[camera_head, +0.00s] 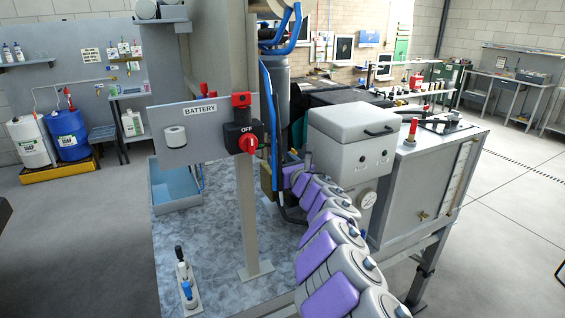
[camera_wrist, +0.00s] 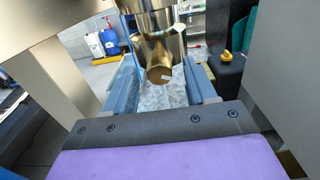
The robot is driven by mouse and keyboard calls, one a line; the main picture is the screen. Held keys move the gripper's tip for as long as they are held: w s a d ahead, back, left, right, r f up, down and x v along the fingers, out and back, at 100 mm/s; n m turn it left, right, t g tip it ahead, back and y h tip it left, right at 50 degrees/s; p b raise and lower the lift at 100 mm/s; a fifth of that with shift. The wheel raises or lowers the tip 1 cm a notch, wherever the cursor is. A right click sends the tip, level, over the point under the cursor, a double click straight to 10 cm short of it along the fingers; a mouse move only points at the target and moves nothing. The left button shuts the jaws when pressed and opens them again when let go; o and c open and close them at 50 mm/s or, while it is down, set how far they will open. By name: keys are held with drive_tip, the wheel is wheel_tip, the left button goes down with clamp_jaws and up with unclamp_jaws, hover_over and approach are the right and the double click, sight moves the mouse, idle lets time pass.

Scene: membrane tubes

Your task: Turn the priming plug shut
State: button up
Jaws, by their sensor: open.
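A brass plug-like cylinder (camera_wrist: 159,72), likely the priming plug, hangs from a larger brass fitting (camera_wrist: 160,30) in the wrist view. Its round end face has a white line, slightly tilted. My gripper (camera_wrist: 158,60) is open, with one blue-grey finger (camera_wrist: 118,88) left of the plug and the other (camera_wrist: 200,84) right of it. Gaps show between the plug and both fingers, so it is not clasped. In the head view my purple and grey arm reaches in beside the blue pipe; I cannot make out the fingers or the plug there.
A black container with a yellow cap (camera_wrist: 228,68) stands close right of the fingers. A beige post (camera_wrist: 55,75) is at left. In the head view, a red OFF switch (camera_head: 247,143) and BATTERY panel (camera_head: 190,133) are left of the arm, a white lidded box (camera_head: 350,145) right.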

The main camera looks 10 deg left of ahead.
drive_tip(key=shift+c, duration=0.3)
clamp_jaws()
drive_tip(key=shift+m, duration=0.3)
